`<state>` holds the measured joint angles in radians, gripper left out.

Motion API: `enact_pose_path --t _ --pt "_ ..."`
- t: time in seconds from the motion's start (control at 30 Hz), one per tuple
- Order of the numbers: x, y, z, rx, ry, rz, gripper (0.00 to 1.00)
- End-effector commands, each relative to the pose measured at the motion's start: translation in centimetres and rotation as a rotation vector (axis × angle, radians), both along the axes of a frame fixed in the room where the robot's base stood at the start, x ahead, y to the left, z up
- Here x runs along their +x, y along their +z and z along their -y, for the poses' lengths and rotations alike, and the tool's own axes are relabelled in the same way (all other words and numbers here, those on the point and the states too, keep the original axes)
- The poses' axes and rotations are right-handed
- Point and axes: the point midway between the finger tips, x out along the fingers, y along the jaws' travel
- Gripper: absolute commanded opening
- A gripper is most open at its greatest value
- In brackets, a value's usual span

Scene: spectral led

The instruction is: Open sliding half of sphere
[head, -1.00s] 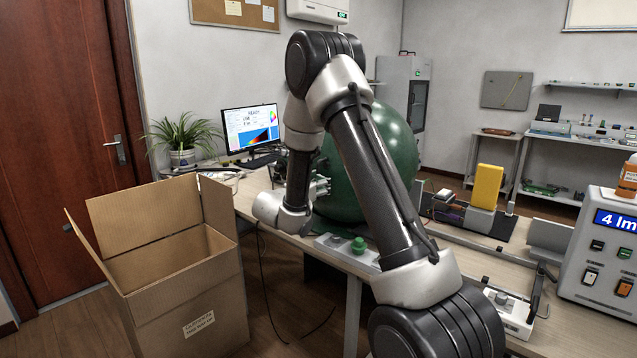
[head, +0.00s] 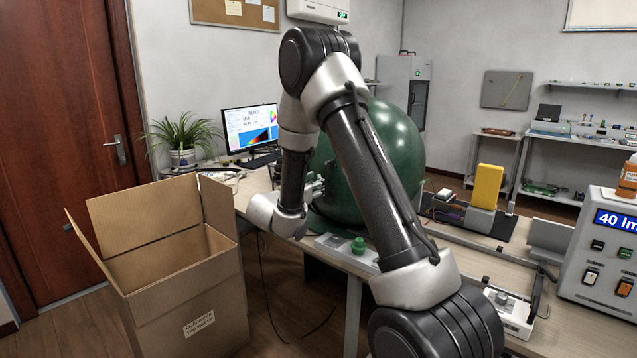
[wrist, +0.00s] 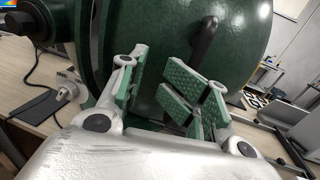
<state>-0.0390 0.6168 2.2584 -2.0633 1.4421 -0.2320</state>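The large dark green sphere (head: 385,150) stands on the table, partly hidden behind my arm in the head view. In the wrist view its green shell (wrist: 165,35) fills the upper middle, with a dark rim (wrist: 88,45) at the left. A black handle (wrist: 207,38) sticks out from the shell. My gripper (wrist: 172,74) is open, its green-padded fingers apart and nothing seen held between them. The handle's lower end passes behind the right finger, and I cannot tell whether they touch. The gripper (head: 316,189) is close to the sphere's front in the head view.
An open cardboard box (head: 180,265) stands on the floor at left. A control box with a green knob (head: 358,245) is at the table's front edge.

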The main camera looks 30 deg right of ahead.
Motion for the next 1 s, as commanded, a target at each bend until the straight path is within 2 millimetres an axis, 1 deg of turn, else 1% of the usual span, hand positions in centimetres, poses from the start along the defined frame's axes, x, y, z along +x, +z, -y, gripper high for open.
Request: enact_pose_path --t 0.73,1.0 --pt "-3.0 0.0 -5.1 -0.001 0.003 0.001 0.33" --pt "-3.7 0.0 -6.1 -0.001 0.002 0.001 0.33"
